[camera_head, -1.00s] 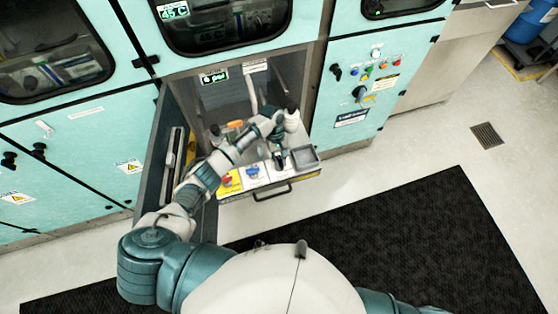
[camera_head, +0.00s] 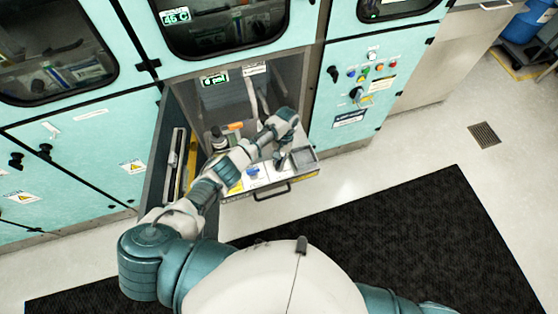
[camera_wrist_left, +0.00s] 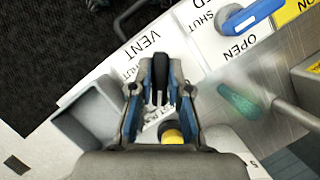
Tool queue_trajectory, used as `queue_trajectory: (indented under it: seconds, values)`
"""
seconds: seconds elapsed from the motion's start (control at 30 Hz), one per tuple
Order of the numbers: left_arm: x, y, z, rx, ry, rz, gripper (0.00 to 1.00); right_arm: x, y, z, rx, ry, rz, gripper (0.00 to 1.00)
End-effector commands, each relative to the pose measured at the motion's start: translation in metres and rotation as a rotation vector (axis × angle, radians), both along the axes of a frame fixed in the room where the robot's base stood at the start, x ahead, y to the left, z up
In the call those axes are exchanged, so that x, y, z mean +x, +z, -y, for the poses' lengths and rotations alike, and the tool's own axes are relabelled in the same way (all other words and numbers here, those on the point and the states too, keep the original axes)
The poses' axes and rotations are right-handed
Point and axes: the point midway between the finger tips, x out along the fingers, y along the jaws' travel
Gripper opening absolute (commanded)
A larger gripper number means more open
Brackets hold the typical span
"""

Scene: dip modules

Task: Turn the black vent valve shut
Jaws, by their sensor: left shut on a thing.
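The black vent valve handle (camera_wrist_left: 160,72) stands between the blue-padded fingers of my left gripper (camera_wrist_left: 161,88) in the left wrist view, beside the printed word VENT. The gripper is shut on it. In the head view my left gripper (camera_head: 283,158) reaches down onto the right part of the pulled-out valve panel, and the handle is hard to make out there. Part of the lettering by the valve is hidden behind the fingers. My right gripper is out of view.
A blue valve handle (camera_wrist_left: 252,14) with SHUT and OPEN labels is near the vent valve; it also shows in the head view (camera_head: 253,171). A teal handle (camera_wrist_left: 240,103), a yellow-topped part (camera_wrist_left: 172,132) and a grey tray (camera_wrist_left: 92,108) are close to the gripper.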

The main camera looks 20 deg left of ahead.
Motion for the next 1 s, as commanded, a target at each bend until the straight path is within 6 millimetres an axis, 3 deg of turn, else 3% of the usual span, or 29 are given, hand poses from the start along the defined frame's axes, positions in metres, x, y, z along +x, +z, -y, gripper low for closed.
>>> queue_trajectory:
  seconds: [0.6,1.0]
  values:
    - [0.001,0.004,0.010,-0.011,-0.583,0.009,0.00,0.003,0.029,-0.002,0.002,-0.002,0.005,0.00]
    - [0.000,0.004,0.012,-0.012,-0.847,0.011,0.00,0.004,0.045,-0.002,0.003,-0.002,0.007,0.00]
